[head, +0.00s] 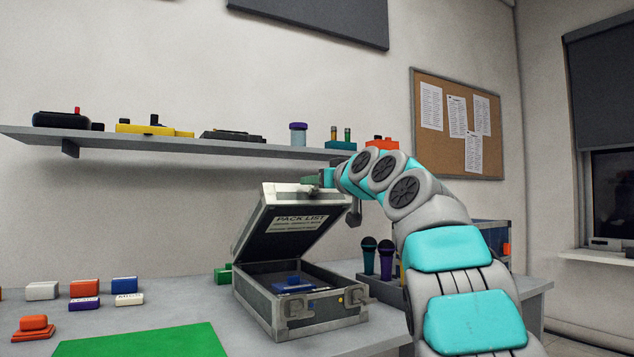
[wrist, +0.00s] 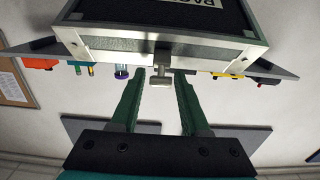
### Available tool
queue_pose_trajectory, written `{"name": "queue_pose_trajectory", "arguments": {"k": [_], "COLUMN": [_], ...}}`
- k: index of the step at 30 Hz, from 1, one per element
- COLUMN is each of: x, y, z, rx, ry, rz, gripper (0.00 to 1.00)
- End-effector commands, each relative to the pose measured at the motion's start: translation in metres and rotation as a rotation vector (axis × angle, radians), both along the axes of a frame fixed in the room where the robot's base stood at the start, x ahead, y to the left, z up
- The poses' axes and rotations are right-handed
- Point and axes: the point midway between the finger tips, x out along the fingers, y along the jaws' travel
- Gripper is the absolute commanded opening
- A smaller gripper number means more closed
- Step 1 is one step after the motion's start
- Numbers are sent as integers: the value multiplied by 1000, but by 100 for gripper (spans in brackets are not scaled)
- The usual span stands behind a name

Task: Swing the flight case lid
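The flight case (head: 318,311) stands on the grey worktop, dark-panelled with metal edges. My gripper (wrist: 160,77) has green fingers spread on either side of this latch, with a visible gap on each side. In the head view my gripper (head: 323,180) is at the lid's raised edge, partly hidden by my arm.
A blue item (head: 293,285) lies inside the case. A green mat (head: 145,342) and several small coloured boxes lie to the left. Two microphones (head: 369,255) stand right of the case, by my arm. A loaded shelf (head: 200,145) runs along the wall behind.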

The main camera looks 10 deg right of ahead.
Motion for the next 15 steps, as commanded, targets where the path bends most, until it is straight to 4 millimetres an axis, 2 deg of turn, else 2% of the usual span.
{"name": "queue_pose_trajectory", "arguments": {"k": [2,11,15], "x": [0,0,0], "y": [0,0,0], "z": [0,0,0], "rx": [0,0,0], "ry": [0,0,0], "rz": [0,0,0], "gripper": [35,2,0]}}
